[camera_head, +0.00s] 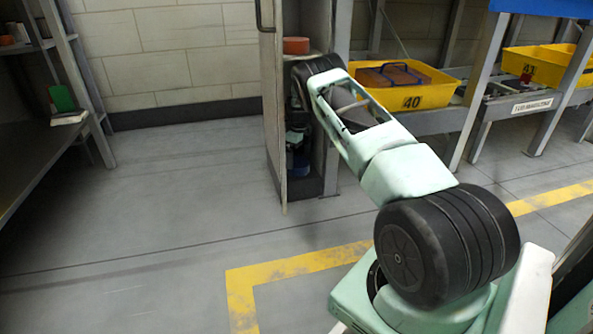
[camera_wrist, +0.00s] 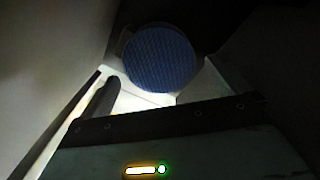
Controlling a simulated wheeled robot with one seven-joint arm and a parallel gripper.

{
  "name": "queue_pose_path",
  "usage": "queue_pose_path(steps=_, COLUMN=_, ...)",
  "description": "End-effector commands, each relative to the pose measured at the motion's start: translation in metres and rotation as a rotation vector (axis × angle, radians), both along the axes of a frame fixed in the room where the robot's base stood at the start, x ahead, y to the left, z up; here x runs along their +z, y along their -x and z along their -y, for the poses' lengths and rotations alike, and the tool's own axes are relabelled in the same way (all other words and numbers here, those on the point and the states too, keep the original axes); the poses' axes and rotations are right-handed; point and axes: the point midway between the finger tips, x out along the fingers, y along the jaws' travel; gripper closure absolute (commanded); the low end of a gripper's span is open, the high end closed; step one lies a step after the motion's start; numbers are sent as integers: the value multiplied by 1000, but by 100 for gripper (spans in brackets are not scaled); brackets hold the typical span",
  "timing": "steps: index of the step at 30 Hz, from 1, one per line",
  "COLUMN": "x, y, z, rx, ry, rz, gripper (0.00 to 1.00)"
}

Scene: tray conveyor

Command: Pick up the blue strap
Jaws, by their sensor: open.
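The blue strap (camera_wrist: 160,57) shows in the wrist view as a round, rolled bundle with a woven face, near the top middle. In the head view a blue patch (camera_head: 300,163) low inside the open cabinet looks like the same strap. My gripper (camera_wrist: 106,96) shows in the wrist view as a dark finger just left of and below the strap; a second finger cannot be made out. It is open and holds nothing. Whether the finger touches the strap cannot be told. In the head view my arm reaches to the cabinet, and the gripper is mostly hidden in its shadow.
The cabinet door (camera_head: 273,110) stands open, close at the left of my arm. An orange roll (camera_head: 296,45) sits on an upper shelf. A yellow tray (camera_head: 437,94) marked 40 is on the conveyor at right, and another yellow tray (camera_head: 518,62) beyond. Floor at left is clear.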

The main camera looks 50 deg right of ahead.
Motion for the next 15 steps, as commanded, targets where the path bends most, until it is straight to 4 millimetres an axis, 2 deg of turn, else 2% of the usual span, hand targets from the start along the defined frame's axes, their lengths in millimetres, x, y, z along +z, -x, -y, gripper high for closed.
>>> queue_pose_path(steps=1, x=-13, y=1, z=0, rx=-2, ry=-2, rz=0, gripper=0)
queue_pose_path(steps=6, x=-35, y=1, z=-1, rx=0, ry=-2, rz=0, gripper=0)
queue_pose_path(steps=15, x=-37, y=0, z=-1, rx=0, ry=-1, rz=0, gripper=0)
